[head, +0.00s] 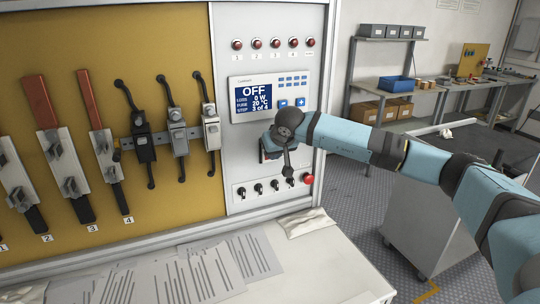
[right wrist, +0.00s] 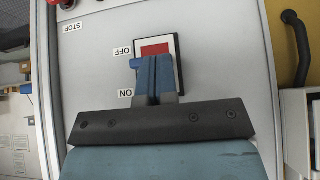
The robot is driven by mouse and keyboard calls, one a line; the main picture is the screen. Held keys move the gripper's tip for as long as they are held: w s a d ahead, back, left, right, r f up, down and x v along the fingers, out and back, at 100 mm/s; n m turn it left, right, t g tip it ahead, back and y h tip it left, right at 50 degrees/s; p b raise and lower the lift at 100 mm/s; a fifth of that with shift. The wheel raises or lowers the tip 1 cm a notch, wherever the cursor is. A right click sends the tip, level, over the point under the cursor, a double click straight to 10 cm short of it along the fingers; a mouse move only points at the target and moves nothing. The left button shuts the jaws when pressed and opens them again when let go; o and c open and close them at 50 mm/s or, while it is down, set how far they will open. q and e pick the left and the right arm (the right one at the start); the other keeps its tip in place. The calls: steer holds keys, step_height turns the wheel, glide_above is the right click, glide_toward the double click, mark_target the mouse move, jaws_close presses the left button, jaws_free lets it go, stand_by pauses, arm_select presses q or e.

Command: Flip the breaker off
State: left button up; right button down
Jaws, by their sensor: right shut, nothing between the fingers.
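The breaker (right wrist: 156,49) shows in the right wrist view as a red face in a dark and white frame, with an OFF label (right wrist: 123,51) and an ON label (right wrist: 125,94) beside it. My right gripper (right wrist: 153,62) is shut and empty, its blue fingertips in front of the breaker, covering its part nearer the ON label. I cannot tell whether they touch it. In the head view my right wrist hides most of the breaker. The display (head: 268,97) above reads OFF, 0 W, 20 °C, 3 of 4. My left gripper is not in view.
A row of small black switches (head: 258,188) and a red stop button (head: 308,179) sit below the breaker. Red lamps (head: 274,43) line the panel top. Papers (head: 200,276) lie on the bench.

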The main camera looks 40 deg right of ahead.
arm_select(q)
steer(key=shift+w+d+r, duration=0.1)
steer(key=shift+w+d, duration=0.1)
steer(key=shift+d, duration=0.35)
arm_select(e)
steer(key=shift+s+d+f, duration=0.15)
steer(key=shift+f, duration=0.35)
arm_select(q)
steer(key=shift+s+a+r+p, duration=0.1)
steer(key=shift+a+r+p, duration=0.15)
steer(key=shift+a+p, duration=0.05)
arm_select(e)
steer(key=shift+r, duration=0.8)
